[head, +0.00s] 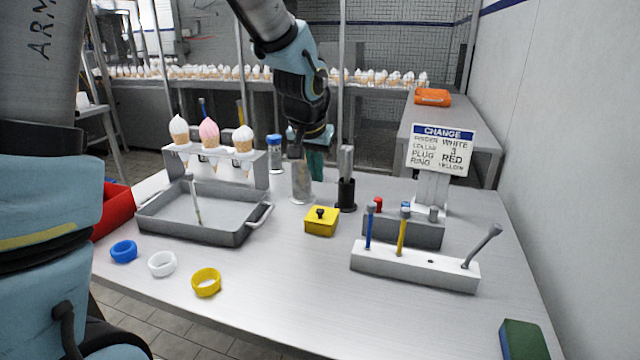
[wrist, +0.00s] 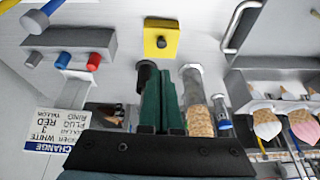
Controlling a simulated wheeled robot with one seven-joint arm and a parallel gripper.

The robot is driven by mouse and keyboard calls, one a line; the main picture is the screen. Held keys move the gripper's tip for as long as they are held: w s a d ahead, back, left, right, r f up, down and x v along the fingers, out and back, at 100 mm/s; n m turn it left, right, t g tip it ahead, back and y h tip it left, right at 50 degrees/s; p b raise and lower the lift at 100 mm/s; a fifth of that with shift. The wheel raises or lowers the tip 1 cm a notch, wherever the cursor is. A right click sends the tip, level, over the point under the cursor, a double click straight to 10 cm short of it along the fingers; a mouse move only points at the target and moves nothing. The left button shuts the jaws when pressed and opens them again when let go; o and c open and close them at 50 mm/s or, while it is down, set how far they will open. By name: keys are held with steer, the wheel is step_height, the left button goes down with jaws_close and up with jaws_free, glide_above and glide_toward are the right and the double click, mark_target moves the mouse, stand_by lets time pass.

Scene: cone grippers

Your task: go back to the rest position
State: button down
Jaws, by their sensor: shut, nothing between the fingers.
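My gripper (head: 314,165) hangs over the back middle of the steel table, its green fingers pointing down. In the wrist view the two green fingers (wrist: 160,100) lie side by side, shut and empty. In the head view it is behind a clear metal-looking cylinder (head: 301,183) and a black holder with a grey rod (head: 346,190). I cannot tell whether the fingers touch either one. A yellow box with a black knob (head: 321,226) sits in front of them; it also shows in the wrist view (wrist: 161,29).
A cone rack (head: 262,170) and grey tray (head: 190,233) stand left. Blue (head: 124,251), white (head: 162,263) and yellow (head: 206,282) rings lie in front. A white rod block (head: 414,268), grey plug block (head: 400,231) and CHANGE sign (head: 440,150) stand right. The front middle is clear.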

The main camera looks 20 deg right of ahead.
steer(key=s+a+f+n+y, duration=0.1)
steer(key=s+a+n, duration=0.1)
steer(key=a, duration=0.9)
steer(key=s+a+f+n+g+y, duration=0.1)
steer(key=s+a+f+n, duration=0.1)
steer(key=a, duration=0.9)
steer(key=s+a+f+n+g, duration=0.1)
steer(key=s+a+f+n, duration=0.1)
steer(key=a, duration=0.9)
steer(key=shift+s+a+n+y, duration=0.3)
steer(key=shift+n+y, duration=0.1)
steer(key=shift+n, duration=0.4)
